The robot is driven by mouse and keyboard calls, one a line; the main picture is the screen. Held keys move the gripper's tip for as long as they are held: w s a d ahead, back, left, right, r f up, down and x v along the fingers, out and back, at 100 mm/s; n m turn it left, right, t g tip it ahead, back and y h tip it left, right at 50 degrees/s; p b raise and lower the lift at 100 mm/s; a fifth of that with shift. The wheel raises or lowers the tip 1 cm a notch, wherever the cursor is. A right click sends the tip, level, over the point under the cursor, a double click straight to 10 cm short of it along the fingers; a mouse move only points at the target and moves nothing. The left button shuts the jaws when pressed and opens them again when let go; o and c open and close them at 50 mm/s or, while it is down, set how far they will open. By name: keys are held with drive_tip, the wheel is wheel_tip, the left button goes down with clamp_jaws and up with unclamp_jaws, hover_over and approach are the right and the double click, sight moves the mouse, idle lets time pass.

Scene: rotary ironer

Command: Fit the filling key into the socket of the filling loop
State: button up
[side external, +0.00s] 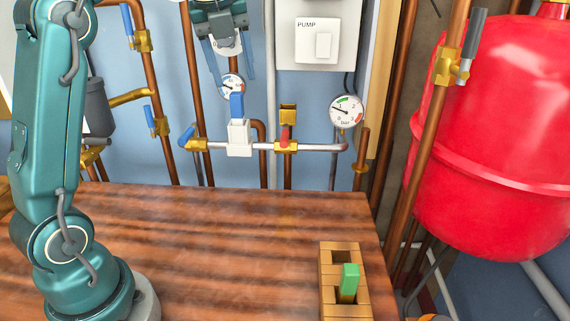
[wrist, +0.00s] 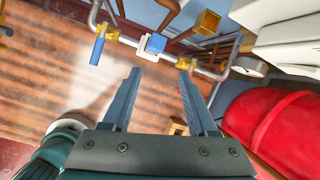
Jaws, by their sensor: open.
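A blue key (side external: 237,105), which looks like the filling key, stands upright in the top of a white socket block (side external: 239,138) on the filling loop's horizontal pipe (side external: 320,148). In the wrist view the blue key (wrist: 156,43) sits on the white block (wrist: 146,53), just beyond the fingertips. How deep it sits is hidden. My gripper (side external: 230,78) is open and empty above the blue key, fingers pointing down and apart from it. The gripper also shows in the wrist view (wrist: 159,73), with nothing between its fingers.
A wooden rack (side external: 327,285) on the table holds a green key (side external: 349,278); its back slot is empty. Blue-handled valve (side external: 188,137), red-and-brass valve (side external: 286,140) and pressure gauge (side external: 347,111) flank the socket. A red tank (side external: 495,140) stands right. The table's middle (side external: 220,240) is clear.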

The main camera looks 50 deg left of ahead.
drive_tip(key=s+d+f+n+t+h, duration=0.1)
drive_tip(key=s+d+f+n, duration=0.5)
drive_tip(key=n, duration=0.5)
drive_tip(key=s+d+f+n+t+h, duration=0.1)
drive_tip(key=s+d+f+n, duration=0.5)
drive_tip(key=s+n, duration=0.4)
drive_tip(key=d+n, duration=0.1)
drive_tip(key=n, duration=0.1)
drive_tip(key=shift+s+d+f+n+h, duration=0.15)
drive_tip(key=shift+d+f+n+h, duration=0.15)
drive_tip(key=shift+h, duration=0.1)
drive_tip(key=shift+a, duration=0.1)
